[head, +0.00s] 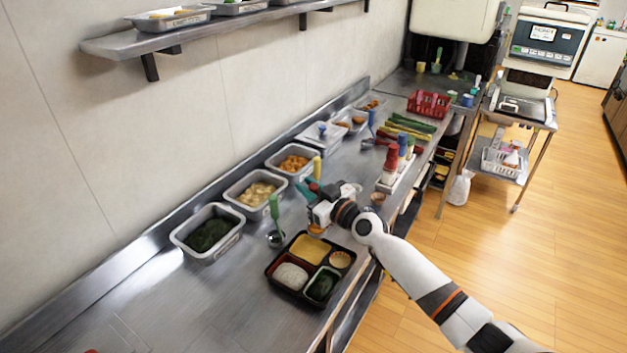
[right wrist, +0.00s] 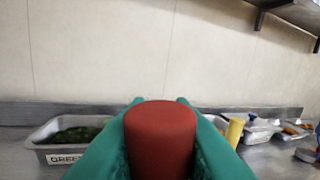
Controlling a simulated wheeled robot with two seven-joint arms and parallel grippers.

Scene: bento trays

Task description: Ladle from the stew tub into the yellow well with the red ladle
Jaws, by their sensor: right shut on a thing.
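My right gripper (head: 311,189) is shut on the red ladle, whose thick red handle end (right wrist: 160,138) shows between the teal fingers in the right wrist view. In the head view the handle is mostly hidden by the gripper. A small orange-filled bowl (head: 317,229), apparently the ladle's, shows below the gripper, just above the back right of the bento tray (head: 272,277). The yellow well (head: 307,248) is the tray's back left compartment. A tub with orange chunks (head: 293,162), apparently the stew tub, stands behind the gripper by the wall. My left gripper is out of view.
A tub of greens (head: 208,235) and a tub of pale food (head: 257,191) stand along the wall. A green-handled ladle (head: 275,208) stands left of the tray. A yellow handle (head: 317,166) and red-capped bottles (head: 390,157) stand beyond the gripper.

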